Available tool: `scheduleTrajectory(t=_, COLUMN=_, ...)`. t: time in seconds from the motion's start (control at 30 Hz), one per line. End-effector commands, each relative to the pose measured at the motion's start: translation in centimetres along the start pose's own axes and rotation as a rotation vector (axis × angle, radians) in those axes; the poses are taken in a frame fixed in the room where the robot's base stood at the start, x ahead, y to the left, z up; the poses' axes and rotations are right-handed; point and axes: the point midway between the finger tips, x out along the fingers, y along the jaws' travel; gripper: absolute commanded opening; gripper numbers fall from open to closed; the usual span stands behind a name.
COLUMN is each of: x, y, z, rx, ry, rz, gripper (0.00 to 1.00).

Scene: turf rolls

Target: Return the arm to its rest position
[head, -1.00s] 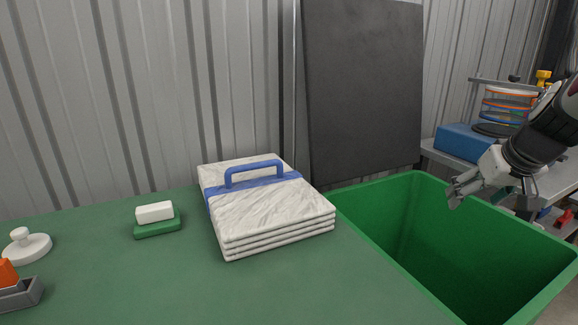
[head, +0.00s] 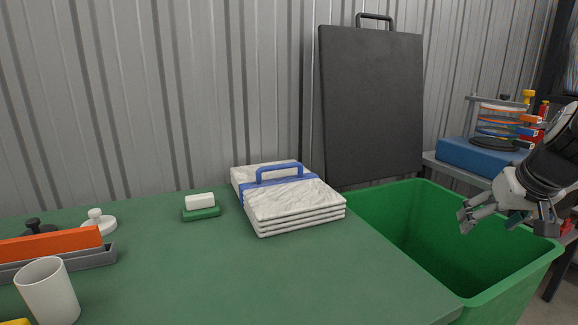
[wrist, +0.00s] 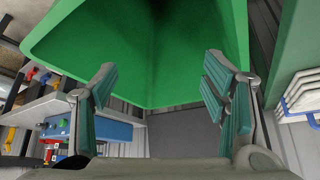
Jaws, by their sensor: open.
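My gripper (head: 500,218) is at the right of the head view, above the open green bin (head: 400,205). In the wrist view my gripper (wrist: 160,95) has its two fingers wide apart with nothing between them. The green bin (wrist: 100,45) fills the upper part of that view, beyond the fingertips. The inside of the bin that shows looks empty, though part of its floor is hidden.
A green table (head: 220,265) bears a folded white stack with a blue handle (head: 290,200), a white block on a green base (head: 200,207), an orange bar in a grey tray (head: 50,246) and a white cup (head: 48,290). A black panel (head: 372,105) leans behind. A shelf with a blue box (head: 470,155) stands right.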

Motion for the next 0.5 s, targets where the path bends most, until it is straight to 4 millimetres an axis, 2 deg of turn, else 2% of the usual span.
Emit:
scheduleTrajectory(t=0.03, x=-0.9, y=-0.5, z=-0.1, rx=-0.005, ry=0.0, rz=-0.003, gripper=0.68)
scheduleTrajectory(t=0.27, x=-3.8, y=-2.9, z=0.2, rx=-0.019, ry=-0.014, rz=-0.024, gripper=0.68)
scheduleTrajectory(t=0.5, x=-8.9, y=-6.7, z=1.3, rx=-0.045, ry=-0.04, rz=-0.053, gripper=0.68)
